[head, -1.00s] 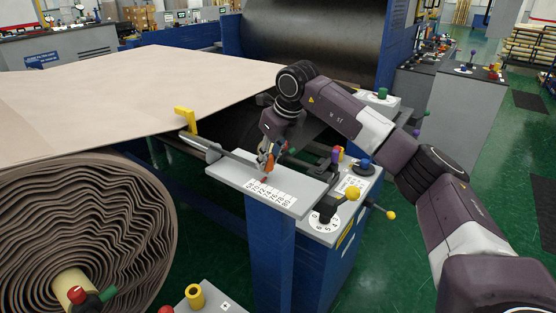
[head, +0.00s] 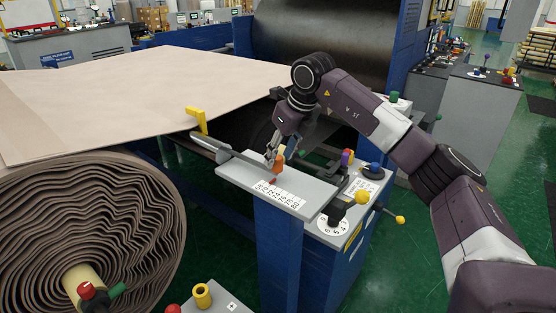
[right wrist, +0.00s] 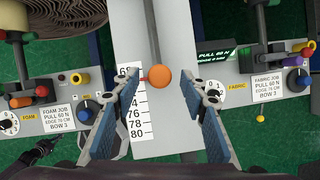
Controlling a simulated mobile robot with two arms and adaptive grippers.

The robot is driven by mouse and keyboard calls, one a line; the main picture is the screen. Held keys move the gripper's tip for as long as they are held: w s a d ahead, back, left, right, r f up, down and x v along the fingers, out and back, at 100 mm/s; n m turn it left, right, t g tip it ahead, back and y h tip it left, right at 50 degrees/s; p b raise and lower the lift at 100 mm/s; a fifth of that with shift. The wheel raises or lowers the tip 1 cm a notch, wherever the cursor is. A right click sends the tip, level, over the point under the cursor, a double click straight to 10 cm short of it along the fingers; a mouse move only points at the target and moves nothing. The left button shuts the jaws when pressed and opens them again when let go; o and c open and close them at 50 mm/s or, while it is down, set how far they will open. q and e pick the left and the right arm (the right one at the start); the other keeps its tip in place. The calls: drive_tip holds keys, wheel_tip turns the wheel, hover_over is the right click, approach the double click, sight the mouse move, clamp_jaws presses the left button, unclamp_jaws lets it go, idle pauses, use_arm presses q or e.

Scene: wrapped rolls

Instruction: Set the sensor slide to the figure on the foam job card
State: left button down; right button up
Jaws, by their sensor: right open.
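The sensor slide has an orange round knob (head: 279,163) on a grey plate (head: 236,174) with a white number scale (head: 281,192). In the right wrist view the knob (right wrist: 158,79) has a red pointer (right wrist: 142,78) near the low end of the scale, just below 68; the exact mark is partly hidden by a finger. My right gripper (head: 272,153) is open, its fingers (right wrist: 164,84) on either side of the knob, with gaps visible. The foam job card (right wrist: 59,118) reads pull 60 N, edge apparently 70 cm, bow 3.
A fabric job card (right wrist: 267,88) is on the other side, with its own dial. A large wound roll (head: 90,235) fills the lower left.

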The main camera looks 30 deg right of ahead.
drive_tip(key=v, duration=0.9)
drive_tip(key=shift+r, duration=0.3)
drive_tip(key=shift+s+d, duration=0.1)
